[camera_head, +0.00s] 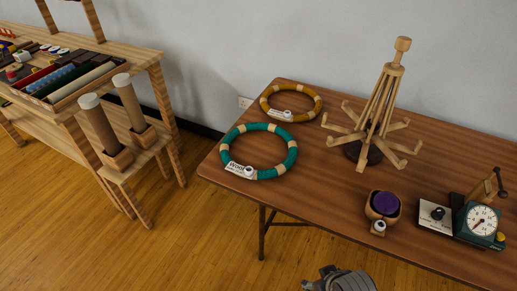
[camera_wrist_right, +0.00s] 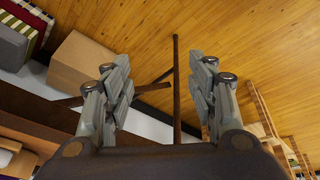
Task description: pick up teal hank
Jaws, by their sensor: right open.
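The teal hank (camera_head: 259,151) is a ring of teal yarn with pale tan bands. It lies flat near the left end of the brown table (camera_head: 330,205), with a white label and a small round white piece at its front left. My right gripper (camera_wrist_right: 158,75) is open, with nothing between its fingers in the right wrist view. A grey gripper part shows at the bottom edge of the head view, in front of the table and apart from the hank. The hank is not visible in the right wrist view. My left gripper is not in view.
A mustard hank (camera_head: 263,103) lies behind the teal one. A wooden yarn swift (camera_head: 377,115) stands to the right. A bowl with a purple ball (camera_head: 385,203) and a dial scale (camera_head: 481,222) are nearer the front right. A wooden shelf unit (camera_head: 157,95) stands left, across a floor gap.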

